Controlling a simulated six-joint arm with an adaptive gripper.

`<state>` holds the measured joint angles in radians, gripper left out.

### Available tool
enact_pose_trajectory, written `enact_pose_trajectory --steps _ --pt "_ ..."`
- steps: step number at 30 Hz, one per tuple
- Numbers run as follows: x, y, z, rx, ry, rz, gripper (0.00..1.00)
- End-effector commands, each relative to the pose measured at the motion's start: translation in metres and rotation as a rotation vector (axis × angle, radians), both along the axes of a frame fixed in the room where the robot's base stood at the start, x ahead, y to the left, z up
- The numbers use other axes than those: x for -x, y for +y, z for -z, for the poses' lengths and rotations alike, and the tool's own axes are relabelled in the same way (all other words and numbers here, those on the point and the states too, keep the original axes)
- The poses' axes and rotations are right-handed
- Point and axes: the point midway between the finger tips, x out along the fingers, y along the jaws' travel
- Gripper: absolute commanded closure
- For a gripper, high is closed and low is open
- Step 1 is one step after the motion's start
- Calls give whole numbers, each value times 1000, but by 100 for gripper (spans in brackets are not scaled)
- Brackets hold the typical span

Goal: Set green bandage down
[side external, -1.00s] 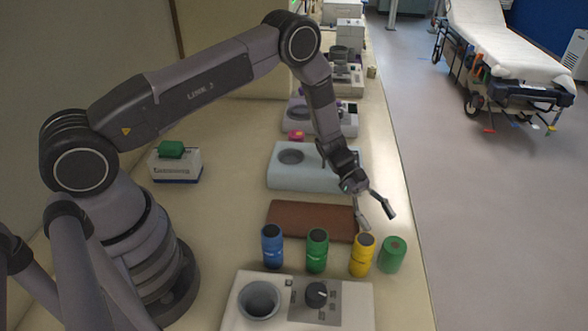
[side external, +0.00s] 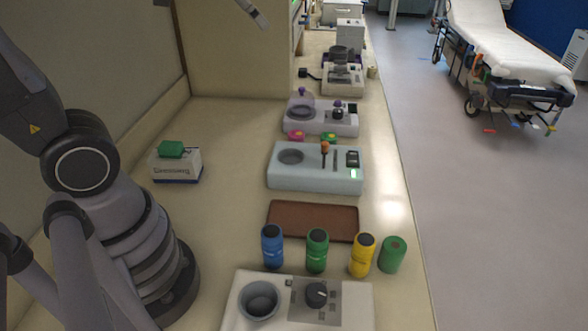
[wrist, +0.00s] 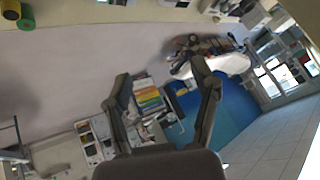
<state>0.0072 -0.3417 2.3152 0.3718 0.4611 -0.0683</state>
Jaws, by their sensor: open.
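The green bandage (side external: 392,254), a plain green roll, stands on the bench in the side external view, just right of a yellow bottle (side external: 361,256). It also shows at the upper left of the wrist view (wrist: 27,22), partly beside a yellow round top. My gripper (wrist: 162,80) is open, with its two fingers spread and nothing between them. In the side external view only part of it shows at the top edge, high above the bench and far from the bandage.
A blue bottle (side external: 272,246) and a green bottle (side external: 317,250) stand left of the yellow one. A brown tray (side external: 312,221) lies behind them, and a white device (side external: 332,316) is in front. The bench's right edge is close to the bandage.

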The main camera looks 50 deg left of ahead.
Motion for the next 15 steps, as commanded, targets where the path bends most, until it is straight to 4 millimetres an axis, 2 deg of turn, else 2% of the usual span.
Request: enact_pose_trajectory --steps 1,3,6,10,15 --pt "35 -1 1 48 29 -45 39" --pt "77 -6 9 122 88 -91 39" --pt "121 -17 20 207 156 -122 39" --pt "150 -27 30 272 207 -132 39" --pt "157 -30 33 288 224 -133 39"
